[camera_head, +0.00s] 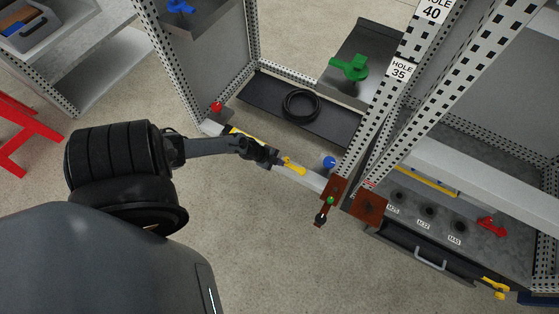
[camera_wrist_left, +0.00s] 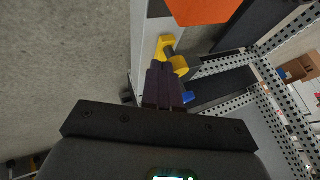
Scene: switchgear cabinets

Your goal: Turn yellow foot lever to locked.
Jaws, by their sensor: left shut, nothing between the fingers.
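The yellow foot lever (camera_head: 293,165) sits on the pale bottom rail (camera_head: 307,178) of the open cabinet frame. My left gripper (camera_head: 274,159) is shut and empty, with its fingertips right beside the lever's left end in the head view. In the left wrist view, the dark closed fingers (camera_wrist_left: 163,85) point at the yellow lever (camera_wrist_left: 178,64), whose rounded end lies just beyond the tips. I cannot tell whether they touch. Part of the lever's near side is hidden by the fingers. My right gripper is not in view.
A blue knob (camera_head: 329,162) and a red-brown bracket (camera_head: 334,191) are close to the lever's right. A red knob (camera_head: 216,107) stands at the rail's left end. A black coil (camera_head: 300,105) lies on the cabinet floor; a green handle (camera_head: 349,67) is behind. Open floor lies in front.

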